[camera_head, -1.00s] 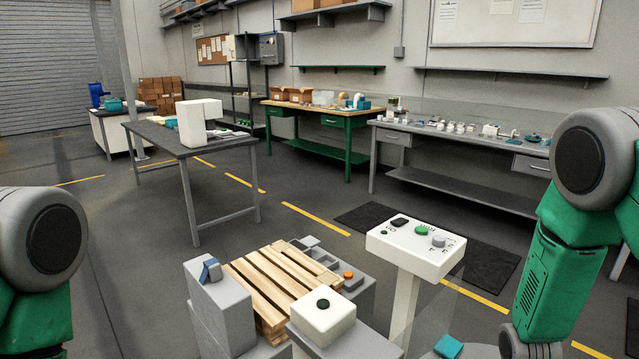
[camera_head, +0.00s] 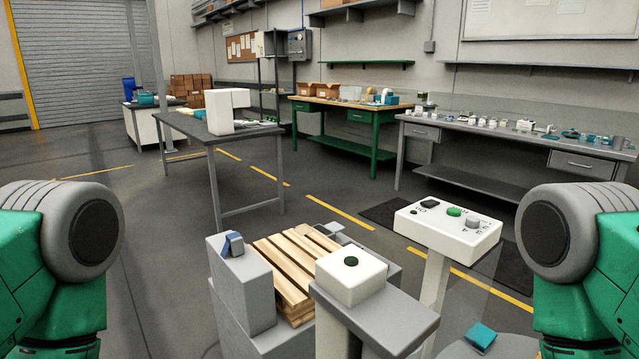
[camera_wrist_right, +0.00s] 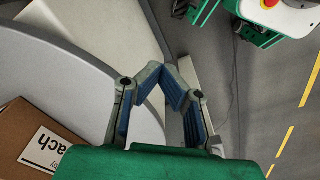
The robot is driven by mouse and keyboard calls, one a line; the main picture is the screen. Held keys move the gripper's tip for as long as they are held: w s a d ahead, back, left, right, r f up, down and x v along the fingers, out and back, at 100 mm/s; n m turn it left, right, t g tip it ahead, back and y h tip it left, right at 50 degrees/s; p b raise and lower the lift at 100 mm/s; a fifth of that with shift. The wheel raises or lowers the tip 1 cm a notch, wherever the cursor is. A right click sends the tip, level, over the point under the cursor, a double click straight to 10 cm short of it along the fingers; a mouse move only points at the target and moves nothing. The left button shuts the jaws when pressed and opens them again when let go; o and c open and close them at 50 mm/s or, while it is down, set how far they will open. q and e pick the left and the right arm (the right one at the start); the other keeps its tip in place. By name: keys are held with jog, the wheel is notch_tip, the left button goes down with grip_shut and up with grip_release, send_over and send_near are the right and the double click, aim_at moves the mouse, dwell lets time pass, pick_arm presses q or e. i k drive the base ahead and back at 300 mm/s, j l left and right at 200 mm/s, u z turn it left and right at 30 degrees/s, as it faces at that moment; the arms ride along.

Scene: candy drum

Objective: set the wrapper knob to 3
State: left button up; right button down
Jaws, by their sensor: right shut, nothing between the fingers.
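The white control panel (camera_head: 447,226) stands on a white post at right of centre in the head view. It carries a black switch (camera_head: 430,204), a green button (camera_head: 454,212) and a grey round knob (camera_head: 473,222) at its right end. Small dark marks lie around the knob, too small to read, so its setting cannot be told. My right gripper (camera_wrist_right: 166,76) shows only in the right wrist view, with blue-padded fingers shut and empty, away from the panel. My left gripper is out of view; only my arm links show in the head view.
A wooden pallet (camera_head: 292,268) lies between a grey pedestal (camera_head: 240,290) and a white box with a dark green button (camera_head: 351,274). A teal block (camera_head: 481,337) lies on a grey surface below the panel. A cardboard box (camera_wrist_right: 28,140) shows in the wrist view.

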aim_at(473, 222)
jog(key=z, duration=1.05)
jog(key=j+z, duration=0.2)
jog(key=j, duration=0.15)
jog(key=k+j+z, duration=0.2)
jog(key=j, duration=0.15)
jog(key=j+z, duration=0.2)
jog(key=j, duration=0.15)
jog(key=k, duration=0.05)
